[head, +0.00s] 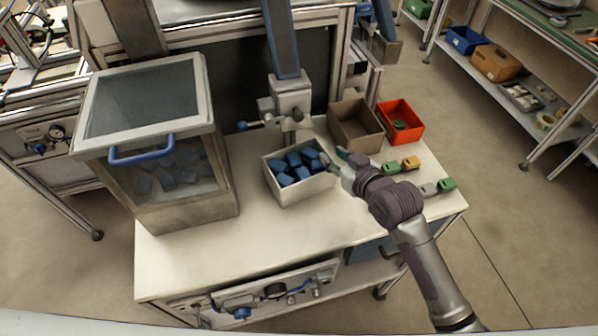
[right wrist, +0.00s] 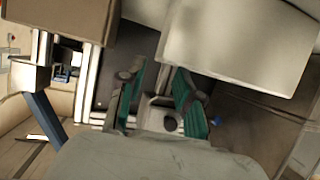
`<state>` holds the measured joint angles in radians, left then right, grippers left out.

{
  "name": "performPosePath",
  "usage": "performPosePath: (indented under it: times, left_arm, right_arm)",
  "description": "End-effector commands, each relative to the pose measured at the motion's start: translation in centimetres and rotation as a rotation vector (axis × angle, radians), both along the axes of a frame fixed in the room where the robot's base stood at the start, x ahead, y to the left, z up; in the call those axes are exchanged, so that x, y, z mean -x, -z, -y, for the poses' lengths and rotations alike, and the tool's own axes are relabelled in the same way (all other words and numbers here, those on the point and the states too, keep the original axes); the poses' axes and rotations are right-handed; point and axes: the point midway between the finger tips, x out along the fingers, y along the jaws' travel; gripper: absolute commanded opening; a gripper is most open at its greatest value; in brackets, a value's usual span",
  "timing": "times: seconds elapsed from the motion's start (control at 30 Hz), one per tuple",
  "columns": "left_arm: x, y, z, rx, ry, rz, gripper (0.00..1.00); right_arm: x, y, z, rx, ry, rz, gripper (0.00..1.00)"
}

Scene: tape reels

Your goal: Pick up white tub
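The white tub (head: 305,193) stands upright on the white table, filled with several blue blocks (head: 297,167). My right gripper (head: 338,162) is at the tub's right rim, coming in from the right. In the right wrist view its two green-padded fingers (right wrist: 160,92) stand apart with nothing visibly between them. The tub's pale wall (right wrist: 235,40) fills the upper right there, close to one finger. I cannot tell whether that finger touches the tub. My left gripper is not in view.
A brown bin (head: 343,118) and a red bin (head: 412,112) stand behind my right gripper. Green, yellow and grey pieces (head: 411,163) lie to its right. A clear-lidded box (head: 145,187) stands at the left. A post (head: 290,98) rises behind the tub. The table front is clear.

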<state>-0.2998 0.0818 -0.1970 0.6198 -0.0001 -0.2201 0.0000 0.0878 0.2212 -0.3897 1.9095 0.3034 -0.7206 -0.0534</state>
Motion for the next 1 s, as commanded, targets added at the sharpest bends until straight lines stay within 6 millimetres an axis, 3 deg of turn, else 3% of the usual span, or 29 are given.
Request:
performPosePath:
  times: [0.37, 0.67, 0.87, 1.0]
  left_arm:
    - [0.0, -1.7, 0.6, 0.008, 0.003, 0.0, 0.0]
    - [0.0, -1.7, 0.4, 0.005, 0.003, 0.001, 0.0]
    - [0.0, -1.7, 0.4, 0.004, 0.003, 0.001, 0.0]
    - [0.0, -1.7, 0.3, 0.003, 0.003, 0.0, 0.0]
  right_arm:
    - [-3.7, 2.1, -1.7, -0.001, 0.0, 0.0, 0.34]
    - [-4.0, 2.4, -1.9, 0.0, 0.0, 0.001, 0.34]
    - [-4.0, 2.4, -1.9, 0.0, 0.001, 0.0, 0.03]
    - [-4.0, 2.4, -1.9, 0.0, 0.001, 0.0, 0.0]
